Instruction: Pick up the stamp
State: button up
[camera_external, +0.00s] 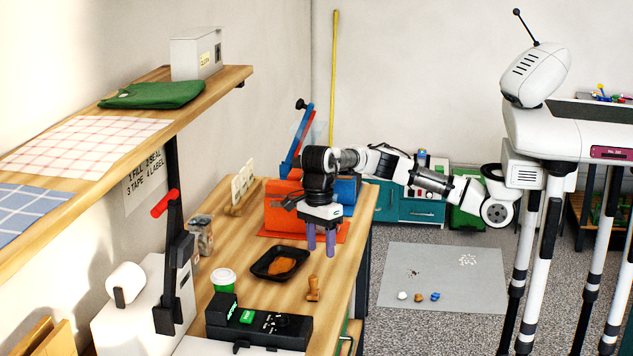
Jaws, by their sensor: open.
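The stamp (313,289) looks like a small brown wooden piece with a knob on top. It stands upright on the wooden table (342,262) near the table's right edge. My gripper (321,240) hangs above the table, pointing down, with two purple fingers. The fingers are apart and nothing shows between them. My gripper is higher than the stamp and farther back, not touching it.
A black tray (268,275) with something orange inside sits left of the stamp. Orange and blue boxes stand behind my gripper. A wooden shelf (205,92) overhangs the left side.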

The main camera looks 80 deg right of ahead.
aim_at(313, 277)
jog(key=shift+m+t+h, duration=0.3)
jog(key=shift+m+h, duration=0.2)
jog(key=d+f, duration=0.1)
jog(key=f, duration=0.1)
jog(key=w+d+f, duration=0.1)
jog(key=f, duration=0.1)
jog(key=w+d+f+p, duration=0.1)
jog(key=f, duration=0.1)
jog(key=shift+w+f, duration=0.2)
jog(key=shift+f, duration=0.2)
jog(key=shift+a+f+p, duration=0.15)
jog(key=shift+f+p, duration=0.35)
jog(key=shift+f, duration=1.05)
jog(key=shift+a+f+p, duration=0.1)
jog(key=shift+f+p, duration=0.4)
jog(key=shift+f, duration=1.05)
grip_shut()
